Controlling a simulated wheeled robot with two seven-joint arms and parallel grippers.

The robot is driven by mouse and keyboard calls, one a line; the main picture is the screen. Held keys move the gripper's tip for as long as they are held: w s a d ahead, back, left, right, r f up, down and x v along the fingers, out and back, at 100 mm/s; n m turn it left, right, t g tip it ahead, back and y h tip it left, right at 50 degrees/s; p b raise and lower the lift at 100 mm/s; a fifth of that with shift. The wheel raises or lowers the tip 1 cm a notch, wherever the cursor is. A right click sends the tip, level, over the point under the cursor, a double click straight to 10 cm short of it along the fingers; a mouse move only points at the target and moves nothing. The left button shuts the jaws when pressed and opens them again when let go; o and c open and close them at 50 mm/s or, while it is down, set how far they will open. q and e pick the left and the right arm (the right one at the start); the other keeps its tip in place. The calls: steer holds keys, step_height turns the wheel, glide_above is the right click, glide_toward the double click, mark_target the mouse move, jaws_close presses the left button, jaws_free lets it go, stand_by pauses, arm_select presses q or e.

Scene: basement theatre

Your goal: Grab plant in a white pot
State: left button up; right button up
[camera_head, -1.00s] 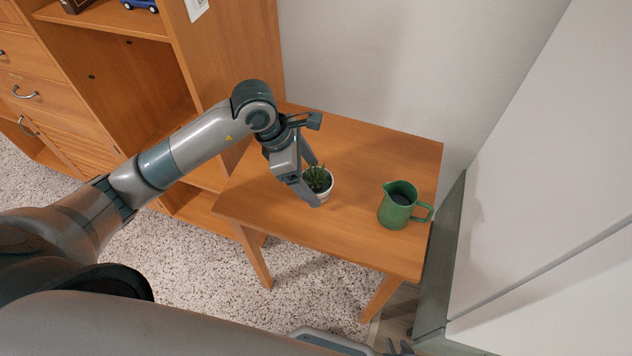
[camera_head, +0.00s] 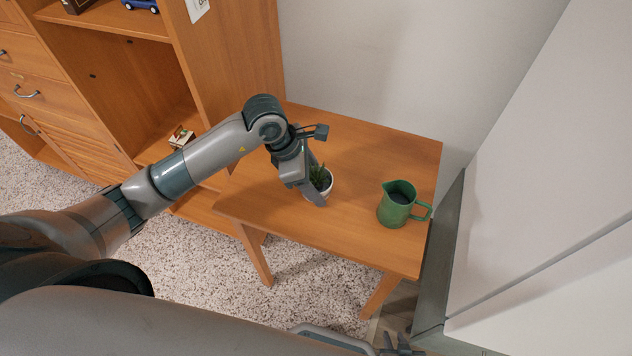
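The plant (camera_head: 321,178) is small, green and spiky, in a white pot (camera_head: 328,190) on the wooden table. My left gripper (camera_head: 317,182) is at the pot's left side, pointing down, with its fingers apart. The near finger overlaps the pot's front left, and the far finger is partly behind the plant. I cannot tell whether either finger touches the pot. A small part of my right gripper (camera_head: 398,345) shows at the bottom edge; most of it is cut off.
A green jug (camera_head: 397,205) stands right of the pot on the table (camera_head: 350,238). A wooden shelf unit (camera_head: 225,60) is behind and left, with a small object (camera_head: 181,137) on a shelf. A wall and a pale panel (camera_head: 550,200) bound the right side.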

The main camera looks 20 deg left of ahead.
mark_target(313, 170)
arm_select(q)
steer(key=shift+c, duration=1.1)
steer(key=shift+r, duration=0.25)
arm_select(e)
steer(key=shift+f, duration=0.1)
